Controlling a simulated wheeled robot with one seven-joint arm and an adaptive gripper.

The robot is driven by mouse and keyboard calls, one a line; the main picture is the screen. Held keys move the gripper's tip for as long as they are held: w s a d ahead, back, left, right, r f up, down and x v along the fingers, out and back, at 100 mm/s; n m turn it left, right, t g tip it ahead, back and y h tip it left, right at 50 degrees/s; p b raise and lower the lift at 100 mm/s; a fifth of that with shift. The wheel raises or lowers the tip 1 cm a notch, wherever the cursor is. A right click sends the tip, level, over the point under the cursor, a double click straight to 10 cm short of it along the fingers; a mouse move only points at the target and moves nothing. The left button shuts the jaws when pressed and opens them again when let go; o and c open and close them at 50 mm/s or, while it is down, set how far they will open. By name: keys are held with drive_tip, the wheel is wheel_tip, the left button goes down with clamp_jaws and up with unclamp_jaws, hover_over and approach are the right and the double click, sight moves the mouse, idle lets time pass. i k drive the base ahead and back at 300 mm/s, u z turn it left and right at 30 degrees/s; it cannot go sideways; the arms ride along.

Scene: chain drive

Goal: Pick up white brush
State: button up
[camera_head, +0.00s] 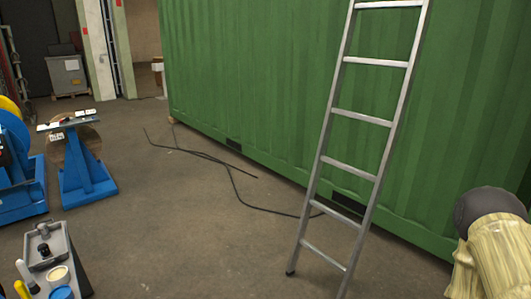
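I cannot make out a white brush for certain. A slim white object (26,275) stands tilted at the lower left, next to a grey tray; it is too small to tell if it is a brush. Small white and dark items (82,114) also lie on top of a blue stand (88,178) at the left, and their kind is unclear. My gripper is not in view.
The grey tray (61,243) holds a dark item, with a round cream-topped container (59,275) beside it. A metal ladder (352,168) leans near a green container wall (250,80). A black cable (233,183) lies on the floor. The middle floor is mostly clear.

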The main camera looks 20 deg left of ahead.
sight(34, 287)
drive_tip(key=i, duration=2.2)
drive_tip(key=u, duration=3.6)
drive_tip(key=i, duration=0.15)
drive_tip(key=u, duration=0.1)
